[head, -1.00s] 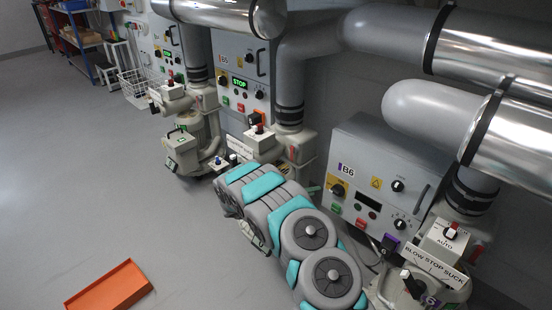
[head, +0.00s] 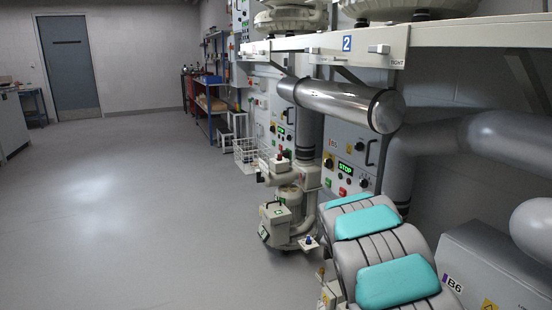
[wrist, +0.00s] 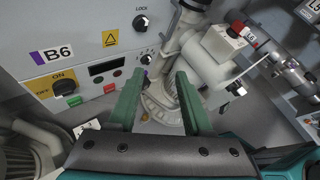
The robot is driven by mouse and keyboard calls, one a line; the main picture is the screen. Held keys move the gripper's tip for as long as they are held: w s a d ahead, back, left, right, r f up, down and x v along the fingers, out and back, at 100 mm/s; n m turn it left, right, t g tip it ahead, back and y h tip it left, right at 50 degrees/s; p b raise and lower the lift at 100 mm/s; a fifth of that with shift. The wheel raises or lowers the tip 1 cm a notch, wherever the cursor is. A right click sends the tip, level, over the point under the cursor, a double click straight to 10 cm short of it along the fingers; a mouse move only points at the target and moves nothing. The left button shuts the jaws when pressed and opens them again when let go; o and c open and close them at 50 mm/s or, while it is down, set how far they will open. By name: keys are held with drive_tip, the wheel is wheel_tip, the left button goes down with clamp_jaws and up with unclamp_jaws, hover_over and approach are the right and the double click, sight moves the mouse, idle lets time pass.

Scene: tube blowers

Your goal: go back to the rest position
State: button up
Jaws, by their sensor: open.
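My gripper (wrist: 156,98) shows in the wrist view as two green fingers. They are spread apart and nothing is between them. Beyond the fingertips are a pale blower unit (wrist: 165,115) and the grey B6 control box (wrist: 70,45), with a knob, a dark display and a row of buttons. I cannot tell how far off these are, but no contact shows. In the head view my grey and teal arm (head: 385,245) rises at the lower right. The gripper itself is hidden there.
In the head view, a B5 control box (head: 352,155) and another blower (head: 285,215) stand to the left of my arm. A shelf (head: 400,42) and metal pipe (head: 340,104) run above. The B6 box (head: 490,265) is close on the right. Open floor (head: 120,210) lies left.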

drive_tip(key=s+a+r+m+t+y, duration=0.1)
drive_tip(key=s+a+m+y, duration=0.5)
drive_tip(key=s+a, duration=0.8)
drive_tip(key=s+a+r+m+t+y, duration=0.2)
drive_tip(key=s+a+r+m+y, duration=0.2)
drive_tip(key=s+a+m, duration=0.6)
drive_tip(key=s+a+y, duration=0.2)
drive_tip(key=s+a, duration=0.2)
drive_tip(key=shift+a+m, duration=0.2)
drive_tip(key=shift+m, duration=0.1)
